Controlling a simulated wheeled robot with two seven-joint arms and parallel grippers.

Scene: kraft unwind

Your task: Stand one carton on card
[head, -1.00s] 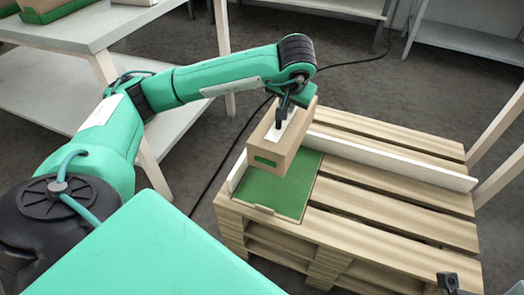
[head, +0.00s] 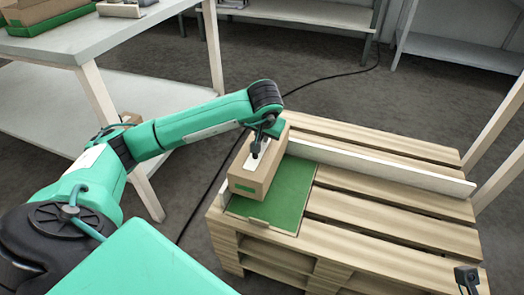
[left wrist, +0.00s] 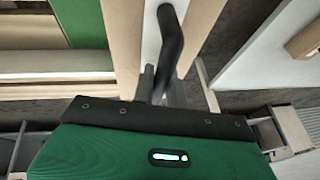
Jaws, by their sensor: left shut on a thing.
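The carton is over the left part of the green card (head: 288,200) on the pallet corner and hides that part. I cannot tell whether it touches the card. In the left wrist view the carton (left wrist: 126,45) fills the top middle, with the green card (left wrist: 77,22) to its left. A dark tip at the lower right of the head view looks like my right gripper (head: 467,279); its jaws are unclear.
A wooden pallet (head: 400,202) carries the card. The slats right of the card are bare. A light table (head: 95,38) at the upper left holds a carton on a green tray (head: 50,24). A cable lies on the floor.

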